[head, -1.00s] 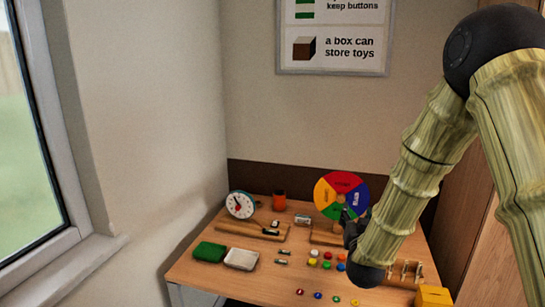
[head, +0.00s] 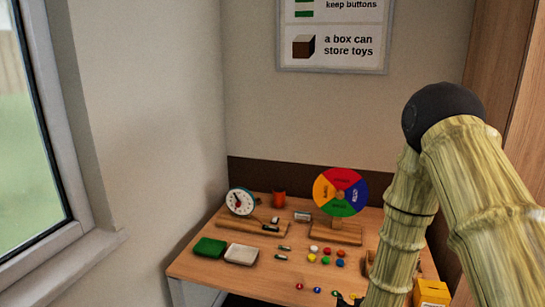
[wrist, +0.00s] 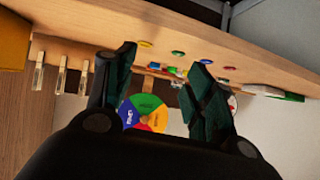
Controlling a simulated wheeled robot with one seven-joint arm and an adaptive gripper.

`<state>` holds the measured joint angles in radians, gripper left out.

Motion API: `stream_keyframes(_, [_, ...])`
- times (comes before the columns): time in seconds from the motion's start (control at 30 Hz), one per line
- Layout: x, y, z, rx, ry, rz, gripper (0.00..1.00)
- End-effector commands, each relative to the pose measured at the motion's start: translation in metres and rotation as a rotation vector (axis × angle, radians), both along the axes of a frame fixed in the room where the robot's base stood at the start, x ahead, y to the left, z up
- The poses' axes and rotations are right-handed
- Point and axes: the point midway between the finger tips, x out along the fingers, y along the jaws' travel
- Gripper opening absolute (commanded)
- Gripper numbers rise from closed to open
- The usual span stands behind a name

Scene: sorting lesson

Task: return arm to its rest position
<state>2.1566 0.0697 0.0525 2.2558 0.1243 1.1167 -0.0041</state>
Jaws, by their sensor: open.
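My gripper (wrist: 160,85) is open in the wrist view, with its two dark fingers spread apart and nothing between them in its grasp. In the head view only a small dark part of my gripper (head: 345,299) shows at the bottom edge, low by the table's front. My arm comes down from the right side of the head view, its pale green-yellow links bent at a dark joint. The wrist view looks toward the table edge, and the table's things lie beyond the fingers.
The wooden table (head: 200,268) stands in the corner. A window is left.

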Motion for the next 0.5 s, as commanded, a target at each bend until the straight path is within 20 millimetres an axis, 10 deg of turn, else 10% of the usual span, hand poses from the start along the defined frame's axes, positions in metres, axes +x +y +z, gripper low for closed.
stream_keyframes(0.2, [-0.090, 0.004, -0.095, 0.006, 0.270, 0.041, 0.54])
stream_keyframes(0.5, [-0.238, 0.009, -0.188, 0.022, 0.644, 0.092, 0.54])
